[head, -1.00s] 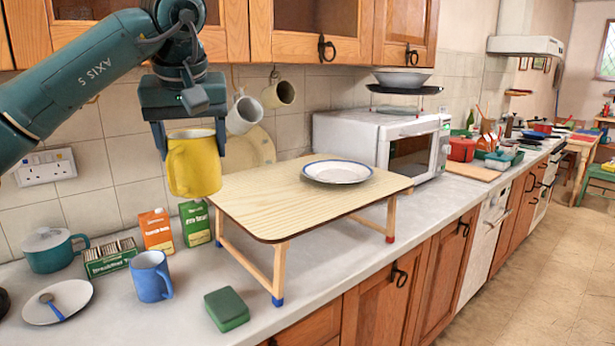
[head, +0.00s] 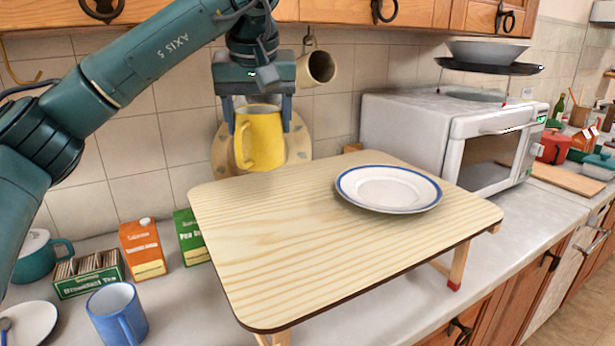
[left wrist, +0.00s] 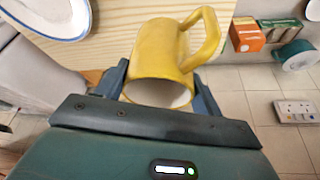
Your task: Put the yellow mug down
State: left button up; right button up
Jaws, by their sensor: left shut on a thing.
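The yellow mug (head: 262,138) is upright in my left gripper (head: 258,112), held above the back edge of the small wooden table (head: 300,250). The gripper's fingers are shut on opposite sides of the mug. In the left wrist view the mug (left wrist: 160,55) sits between the fingertips (left wrist: 165,85), with its handle clear of them. The gap between the mug and the tabletop is hard to judge. My right gripper is not in view.
A white plate with a blue rim (head: 388,188) lies on the table's right part; the table's left and front are bare. A microwave (head: 420,130) stands behind right. A blue mug (head: 117,314), an orange carton (head: 143,249) and a green carton (head: 190,238) stand at left. A cream mug (head: 318,67) hangs behind.

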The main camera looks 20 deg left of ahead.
aim_at(260, 166)
pick_arm(q)
jog(key=f, duration=0.3)
jog(key=shift+s+f, duration=0.1)
jog(key=shift+s, duration=0.15)
jog(key=shift+f, duration=2.3)
jog(key=shift+f, duration=0.1)
jog(key=o, duration=1.2)
jog(key=v, duration=1.1)
jog(key=shift+r+p, duration=0.2)
jog(key=shift+p, duration=0.1)
jog(key=shift+s+r, duration=0.15)
jog(key=shift+r, duration=0.2)
